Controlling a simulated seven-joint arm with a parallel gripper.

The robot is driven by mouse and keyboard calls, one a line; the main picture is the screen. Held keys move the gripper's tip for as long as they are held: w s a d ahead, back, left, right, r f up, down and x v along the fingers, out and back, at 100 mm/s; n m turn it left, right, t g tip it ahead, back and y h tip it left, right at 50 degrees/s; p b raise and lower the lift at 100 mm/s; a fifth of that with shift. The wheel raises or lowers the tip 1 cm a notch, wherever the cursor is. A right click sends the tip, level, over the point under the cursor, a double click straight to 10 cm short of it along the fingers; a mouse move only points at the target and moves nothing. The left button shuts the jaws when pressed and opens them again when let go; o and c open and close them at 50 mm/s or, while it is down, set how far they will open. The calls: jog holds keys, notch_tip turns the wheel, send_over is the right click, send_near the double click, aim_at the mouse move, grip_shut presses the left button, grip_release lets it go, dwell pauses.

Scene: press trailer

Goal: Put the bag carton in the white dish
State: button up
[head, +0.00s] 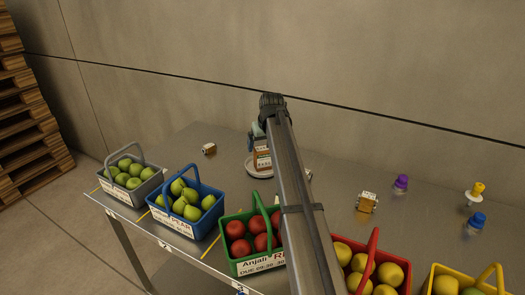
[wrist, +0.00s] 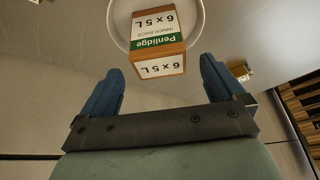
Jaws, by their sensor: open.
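The bag carton (head: 262,158), an orange-brown box with white and green labels, stands upright in the white dish (head: 252,174) near the back of the metal table. In the wrist view, the carton (wrist: 158,40) appears upside down, with the dish rim (wrist: 199,20) around it. My gripper (wrist: 158,88) is open, its two blue fingers spread apart and empty, with a gap between them and the carton. In the head view, my gripper (head: 257,130) shows just behind the carton. My arm hides the right part of the carton and dish.
A small brown-and-white box (head: 209,149) lies left of the dish, and another (head: 367,203) stands right of my arm. A purple-capped item (head: 401,183), a yellow one (head: 475,193) and a blue one (head: 477,221) stand at right. Several fruit baskets (head: 184,222) line the front edge.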

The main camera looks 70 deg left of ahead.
jog(key=v, duration=0.6)
jog(key=shift+r, duration=0.35)
jog(key=shift+d, duration=0.15)
jog(key=shift+w, duration=0.1)
